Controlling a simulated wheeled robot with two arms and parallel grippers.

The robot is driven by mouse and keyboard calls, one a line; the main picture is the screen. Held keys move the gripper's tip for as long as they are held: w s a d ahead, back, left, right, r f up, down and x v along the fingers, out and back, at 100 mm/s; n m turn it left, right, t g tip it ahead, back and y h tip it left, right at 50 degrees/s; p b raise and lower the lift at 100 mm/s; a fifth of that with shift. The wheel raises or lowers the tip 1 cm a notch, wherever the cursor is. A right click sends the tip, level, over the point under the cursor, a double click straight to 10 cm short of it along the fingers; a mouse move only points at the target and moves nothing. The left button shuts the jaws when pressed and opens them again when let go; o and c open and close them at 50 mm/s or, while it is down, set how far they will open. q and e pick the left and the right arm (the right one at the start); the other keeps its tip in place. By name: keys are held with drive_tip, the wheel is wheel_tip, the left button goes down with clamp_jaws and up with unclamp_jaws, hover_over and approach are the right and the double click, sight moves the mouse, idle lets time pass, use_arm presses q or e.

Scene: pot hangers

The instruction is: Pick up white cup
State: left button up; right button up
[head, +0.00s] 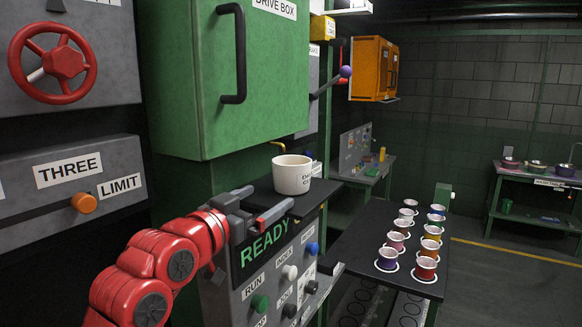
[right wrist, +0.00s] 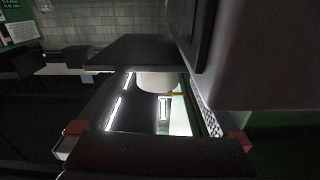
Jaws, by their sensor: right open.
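The white cup (head: 292,177) stands upright on a dark ledge in front of the green cabinet in the head view, with small dark lettering on its side. My right gripper (head: 268,207), on the red arm, is open and empty. In the picture it is just left of and below the cup, apart from it. In the right wrist view, part of a pale rounded form that looks like the cup (right wrist: 157,82) shows near the middle, partly hidden by a dark flat panel. My left gripper is not in view.
The green drive box (head: 205,80) hangs above and behind the gripper. A console marked READY (head: 262,245) with several coloured knobs is directly below. A dark rack (head: 355,240) with several coloured cups stands to the right. Open floor (head: 505,280) lies farther right.

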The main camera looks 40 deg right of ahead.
sight(282, 186)
drive_tip(key=shift+d+r, duration=0.15)
drive_tip(key=shift+d, duration=0.5)
drive_tip(key=shift+w+d+r+p, duration=0.15)
drive_tip(key=shift+d+p, duration=0.15)
drive_tip(key=shift+p, duration=0.2)
drive_tip(key=p+x, duration=0.2)
drive_tip(key=x, duration=0.1)
drive_tip(key=shift+w+d, duration=0.15)
drive_tip(key=shift+d, duration=0.1)
drive_tip(key=shift+w+d+p, duration=0.1)
drive_tip(key=shift+d+p, duration=0.3)
drive_tip(key=shift+d, duration=0.1)
drive_tip(key=shift+w+a, duration=0.1)
drive_tip(key=shift+c, duration=0.7)
drive_tip(key=c, duration=1)
drive_tip(key=shift+c, duration=0.2)
